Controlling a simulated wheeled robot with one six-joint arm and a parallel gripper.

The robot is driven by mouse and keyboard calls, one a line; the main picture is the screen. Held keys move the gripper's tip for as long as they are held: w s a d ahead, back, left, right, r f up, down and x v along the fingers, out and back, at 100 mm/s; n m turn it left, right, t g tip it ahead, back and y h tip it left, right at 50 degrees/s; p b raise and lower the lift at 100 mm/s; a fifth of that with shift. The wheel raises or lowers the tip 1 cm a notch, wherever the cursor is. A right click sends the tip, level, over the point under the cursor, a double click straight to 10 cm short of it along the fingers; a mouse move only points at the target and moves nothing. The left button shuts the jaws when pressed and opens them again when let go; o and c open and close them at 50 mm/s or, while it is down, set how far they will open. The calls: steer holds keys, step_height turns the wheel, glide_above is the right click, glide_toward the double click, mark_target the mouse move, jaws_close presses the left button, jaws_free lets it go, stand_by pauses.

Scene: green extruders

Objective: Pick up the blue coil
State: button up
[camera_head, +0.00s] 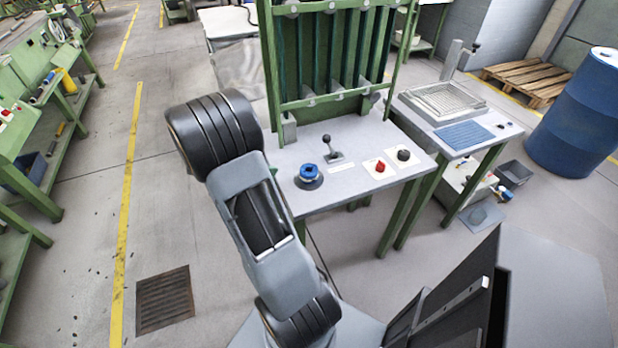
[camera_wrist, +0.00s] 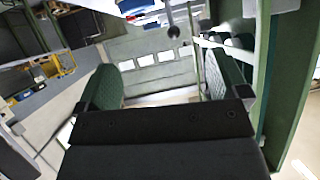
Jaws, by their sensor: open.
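The blue coil (camera_head: 309,170) sits on a dark round base near the front left corner of the grey tabletop of the green-framed machine (camera_head: 345,168). My arm stands just left of and in front of it in the head view. My gripper (camera_wrist: 160,80) shows in the wrist view with its two dark green pads apart and nothing between them. The gripper is hidden in the head view. I cannot make out the coil in the wrist view.
A black-knobbed lever (camera_head: 328,145), a red knob (camera_head: 380,166) and a black knob (camera_head: 403,155) stand near the coil. The green frame (camera_head: 270,70) rises behind them. A second table (camera_head: 455,115) stands right, with a blue barrel (camera_head: 580,115) beyond. Floor at left is open.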

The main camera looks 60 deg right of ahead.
steer(key=s+f+g, duration=0.2)
steer(key=y, duration=0.1)
glide_toward(312, 170)
steer(key=shift+s+d+m+b, duration=0.35)
steer(key=shift+s+d+m, duration=0.1)
steer(key=shift+s, duration=0.1)
steer(key=shift+f+b+x, duration=0.15)
steer(key=shift+x, duration=1.55)
steer(key=shift+f+b+x, duration=0.15)
steer(key=shift+x, duration=1.5)
steer(key=shift+w+a, duration=0.1)
steer(key=shift+w, duration=0.05)
steer(key=c, duration=1)
